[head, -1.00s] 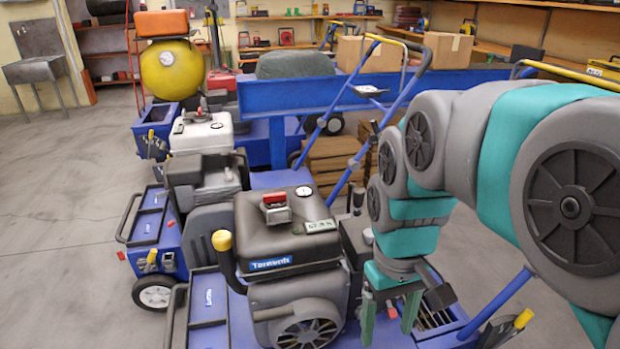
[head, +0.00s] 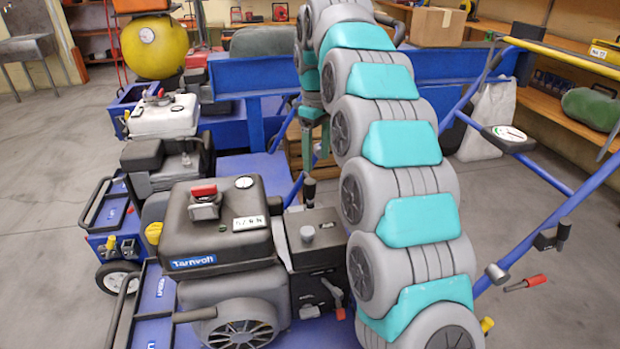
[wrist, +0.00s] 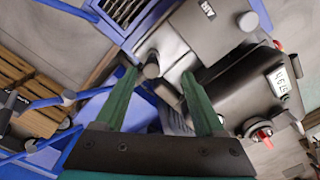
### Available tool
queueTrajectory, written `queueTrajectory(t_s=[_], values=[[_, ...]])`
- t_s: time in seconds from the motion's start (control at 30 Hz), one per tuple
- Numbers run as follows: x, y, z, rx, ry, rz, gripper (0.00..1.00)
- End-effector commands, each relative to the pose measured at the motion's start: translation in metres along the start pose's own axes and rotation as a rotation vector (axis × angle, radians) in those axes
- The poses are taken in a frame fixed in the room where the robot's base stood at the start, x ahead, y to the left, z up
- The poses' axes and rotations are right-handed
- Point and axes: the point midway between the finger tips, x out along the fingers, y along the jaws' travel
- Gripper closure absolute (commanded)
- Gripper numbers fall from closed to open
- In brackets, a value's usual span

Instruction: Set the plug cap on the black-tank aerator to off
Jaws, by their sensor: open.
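The black-tank aerator (head: 222,235) stands in the foreground of the head view, with a red-topped cap and a round gauge on its tank. The tank and red cap also show at the right of the wrist view (wrist: 268,100). I cannot tell which part is the plug cap; a red-and-grey lever (head: 332,291) sits low on the black box at the engine's right. My gripper (head: 316,160) is open behind this aerator, partly hidden by my arm. In the wrist view my gripper (wrist: 158,75) has its green fingers apart, with a dark round knob (wrist: 151,70) near the left fingertip.
A white-tank aerator (head: 163,118) and a yellow-tank one (head: 154,45) stand behind to the left. A blue push handle (head: 565,215) with a gauge rises at the right. A blue beam (head: 260,75) crosses behind. Floor at far left is clear.

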Motion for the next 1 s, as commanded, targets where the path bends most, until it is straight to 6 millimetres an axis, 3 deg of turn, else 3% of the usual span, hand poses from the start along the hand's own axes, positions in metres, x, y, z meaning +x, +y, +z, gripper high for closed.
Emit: queueTrajectory(t_s=[0.1,0.27,0.47,0.77,1.0], values=[[0.006,0.008,-0.018,-0.041,0.002,0.007,0.29],[0.008,0.012,-0.028,-0.067,0.008,0.016,0.29],[0.025,0.012,-0.029,-0.073,0.007,0.015,0.29],[0.068,0.012,-0.029,-0.072,0.007,0.013,0.29],[0.080,0.013,-0.029,-0.071,0.005,0.013,0.29]])
